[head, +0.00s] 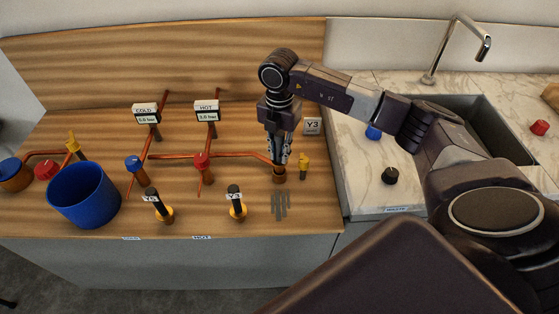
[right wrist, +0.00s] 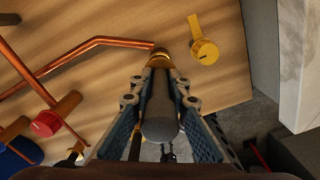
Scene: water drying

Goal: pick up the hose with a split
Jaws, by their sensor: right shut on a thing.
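My right gripper (head: 281,152) points down over the brass fitting (head: 279,174) by the Y3 sign (head: 312,126). In the right wrist view, its fingers (right wrist: 158,98) are shut on a dark grey hose (right wrist: 160,112). The hose lies in line with the brass fitting, against or very close to it; I cannot tell whether they are joined. No split shows on the visible side. Two other dark hose pieces, labelled Y1 (head: 151,194) and Y2 (head: 235,193), stand in yellow-collared fittings to the left. My left gripper is out of view.
A yellow valve handle (head: 304,160) is close right of the gripper. Copper pipes (head: 240,155) with red and blue valves run left. A blue bucket (head: 83,197) stands at left. A sink (head: 485,115) is at right.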

